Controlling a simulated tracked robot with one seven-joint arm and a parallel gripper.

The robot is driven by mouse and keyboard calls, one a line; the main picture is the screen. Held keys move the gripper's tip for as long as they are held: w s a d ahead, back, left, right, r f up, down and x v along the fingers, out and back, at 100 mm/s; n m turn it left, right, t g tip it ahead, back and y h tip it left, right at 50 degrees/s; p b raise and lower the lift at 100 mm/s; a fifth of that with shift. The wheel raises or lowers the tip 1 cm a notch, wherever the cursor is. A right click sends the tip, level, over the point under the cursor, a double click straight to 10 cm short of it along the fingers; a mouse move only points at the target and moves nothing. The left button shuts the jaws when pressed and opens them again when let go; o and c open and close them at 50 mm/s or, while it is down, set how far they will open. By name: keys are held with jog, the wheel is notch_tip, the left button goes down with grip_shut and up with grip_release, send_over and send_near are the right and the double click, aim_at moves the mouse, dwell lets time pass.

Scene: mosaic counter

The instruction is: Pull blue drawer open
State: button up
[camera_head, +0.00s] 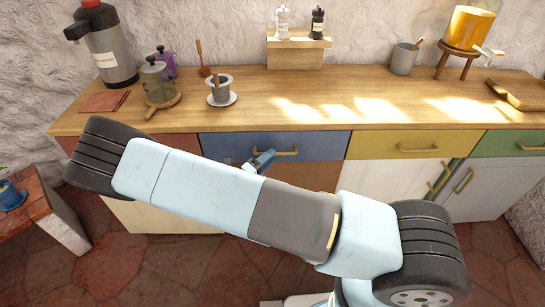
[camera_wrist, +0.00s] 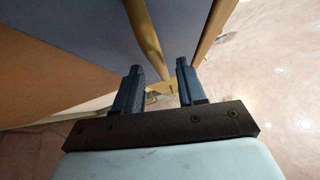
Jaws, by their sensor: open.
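The blue drawer (camera_head: 318,144) is in the counter front, left of the yellow drawer, and its front looks flush with its neighbours. Its yellow bar handle (camera_head: 287,153) runs across the front, its left part hidden by my gripper. My gripper (camera_head: 266,158) is at the left part of this handle. In the wrist view, the open jaws (camera_wrist: 160,72) point along the blue front (camera_wrist: 75,35).
The yellow drawer (camera_head: 400,145) and green drawer (camera_head: 510,144) are to the right. The wooden countertop (camera_head: 310,85) bears a dispenser (camera_head: 107,45), a cup on a saucer (camera_head: 220,92) and other kitchenware. A low wooden table (camera_head: 50,215) stands at left. Tiled floor lies in front.

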jog(key=shift+x, duration=0.8)
grip_shut()
